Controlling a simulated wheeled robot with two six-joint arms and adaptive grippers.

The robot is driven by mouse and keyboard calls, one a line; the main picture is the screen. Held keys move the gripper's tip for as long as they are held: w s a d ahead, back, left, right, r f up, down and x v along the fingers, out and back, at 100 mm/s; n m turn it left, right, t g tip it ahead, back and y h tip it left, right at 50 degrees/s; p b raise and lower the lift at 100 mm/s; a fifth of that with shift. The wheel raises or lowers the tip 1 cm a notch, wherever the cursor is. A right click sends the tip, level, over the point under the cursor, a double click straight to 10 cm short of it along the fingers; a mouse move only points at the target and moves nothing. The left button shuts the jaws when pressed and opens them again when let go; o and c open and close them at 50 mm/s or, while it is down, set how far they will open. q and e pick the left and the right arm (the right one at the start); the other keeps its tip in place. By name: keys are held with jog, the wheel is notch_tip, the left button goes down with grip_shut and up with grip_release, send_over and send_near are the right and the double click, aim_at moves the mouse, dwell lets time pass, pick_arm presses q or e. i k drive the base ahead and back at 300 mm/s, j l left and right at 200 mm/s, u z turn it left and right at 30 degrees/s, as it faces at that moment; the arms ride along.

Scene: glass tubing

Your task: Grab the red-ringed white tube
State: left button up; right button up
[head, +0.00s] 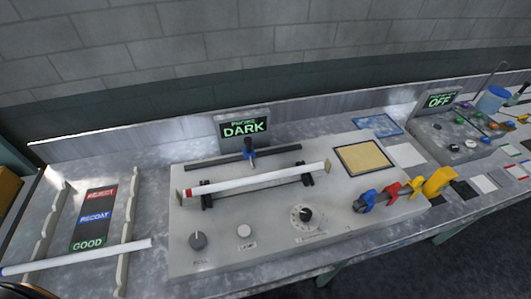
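A long white tube (255,180) with a red band at its left end lies on two dark supports on the grey bench unit (240,262). It slants slightly up to the right, between small tan end plates. A second white tube (85,256) lies across the front of the notched rack at the left, with a blue mark near its left end. Neither of my grippers shows in the head view.
A dark rail with a blue slider (250,154) runs behind the tube. A "DARK" display (244,129) stands behind it. Knobs (197,241) sit in front. Blue, red and yellow pieces (402,190) are at the right. A label panel (94,218) reads REJECT, GOOD.

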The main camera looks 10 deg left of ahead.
aim_at(235, 184)
jog(key=k+u, duration=0.25)
jog(key=u, duration=0.15)
jog(key=k+j+u, duration=0.1)
jog(key=k+u, duration=0.15)
jog(key=u, duration=0.15)
jog(key=k+j+u, duration=0.15)
jog(key=u, duration=0.25)
jog(key=k, duration=0.1)
